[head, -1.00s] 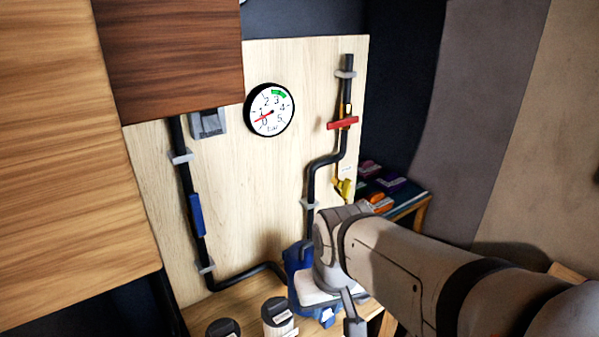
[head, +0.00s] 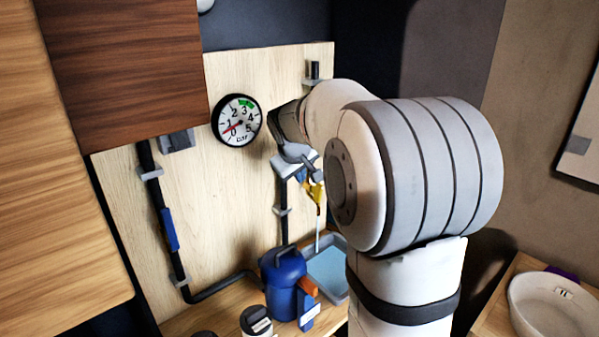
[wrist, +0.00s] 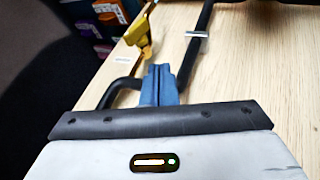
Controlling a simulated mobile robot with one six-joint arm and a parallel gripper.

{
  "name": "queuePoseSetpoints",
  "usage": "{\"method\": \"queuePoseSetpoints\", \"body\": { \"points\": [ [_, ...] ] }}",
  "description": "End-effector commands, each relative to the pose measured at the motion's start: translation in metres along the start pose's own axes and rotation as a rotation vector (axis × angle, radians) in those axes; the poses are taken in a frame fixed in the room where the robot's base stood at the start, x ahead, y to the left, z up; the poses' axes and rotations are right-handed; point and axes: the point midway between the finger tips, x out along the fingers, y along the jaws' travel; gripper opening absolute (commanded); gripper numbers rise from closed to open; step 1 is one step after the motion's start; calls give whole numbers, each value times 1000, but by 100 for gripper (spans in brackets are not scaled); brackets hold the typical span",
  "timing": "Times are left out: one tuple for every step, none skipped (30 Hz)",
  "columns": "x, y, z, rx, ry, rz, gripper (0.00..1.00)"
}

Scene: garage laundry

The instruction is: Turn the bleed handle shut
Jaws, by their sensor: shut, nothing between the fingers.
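A yellow fitting with a yellow handle (head: 316,192) hangs from the black pipe on the right of the wooden board; I take it for the bleed. In the wrist view the yellow handle (wrist: 138,38) lies beyond and left of my fingertips, apart from them. My gripper (head: 302,175) is at the pipe just above it, partly hidden by my arm. Its blue fingers (wrist: 160,72) are shut with nothing between them, in front of the black pipe (wrist: 190,60). The red handle higher on that pipe is hidden behind my arm.
The round gauge (head: 237,121) has its red needle between 0 and 1. A blue handle (head: 169,229) sits on the left pipe. Below are a blue jug (head: 283,272), a blue-bottomed tray (head: 329,268) and a canister (head: 256,321). Wooden cabinets (head: 122,80) crowd the upper left.

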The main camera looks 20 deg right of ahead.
Motion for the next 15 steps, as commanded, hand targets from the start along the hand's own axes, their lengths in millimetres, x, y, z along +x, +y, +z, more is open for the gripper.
{"method": "queuePoseSetpoints", "body": {
  "points": [
    [12, 0, 1, 0, -6, -2, 0],
    [18, 0, 1, 1, -5, -2, 0],
    [28, 0, 1, 1, -7, -3, 0],
    [34, 0, 1, 2, -6, -2, 0],
    [41, 0, 1, 2, -7, -3, 0],
    [49, 0, 2, 1, -6, -2, 0],
    [56, 0, 1, 1, -6, -2, 0],
    [62, 0, 1, 1, -6, -2, 0],
    [69, 0, 1, 1, -5, -3, 0],
    [73, 2, 1, 2, -5, -2, 0],
    [74, 9, 1, 5, -4, -1, 0],
    [77, 14, 2, 5, -3, 0, 0],
    [80, 17, 2, 4, -3, -1, 0],
    [82, 20, 3, 4, -4, -1, 0],
    [85, 24, 3, 5, -4, -1, 0]
  ]
}}
